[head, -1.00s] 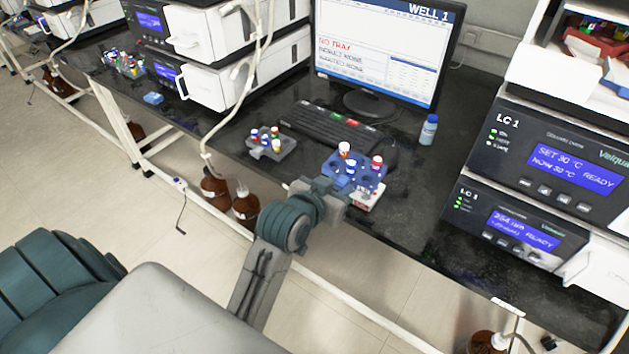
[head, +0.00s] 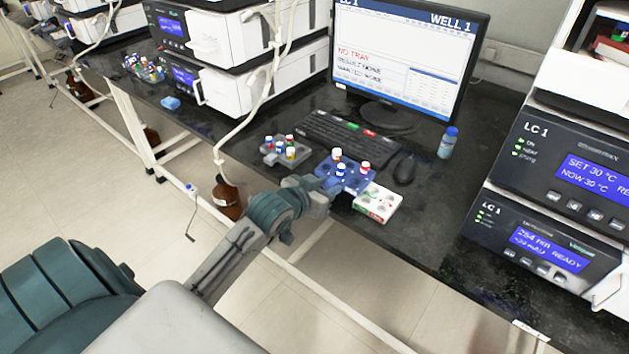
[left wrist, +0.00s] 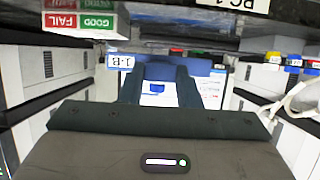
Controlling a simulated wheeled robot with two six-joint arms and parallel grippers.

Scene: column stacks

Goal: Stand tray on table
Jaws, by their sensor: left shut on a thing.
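A blue tray (head: 352,180) carries vials with red, white and blue caps. My left gripper (head: 327,189) is shut on its near left side. The tray looks about level, and I cannot tell whether its underside touches the black table (head: 440,220). In the left wrist view the tray (left wrist: 170,60) sits between the fingers, with a label reading 1-B. My right gripper is not in view.
A grey tray (head: 270,157) with vials stands to the left. The keyboard (head: 345,138), mouse (head: 404,168) and a blue-capped bottle (head: 447,143) are behind. Table is clear right of the white rack.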

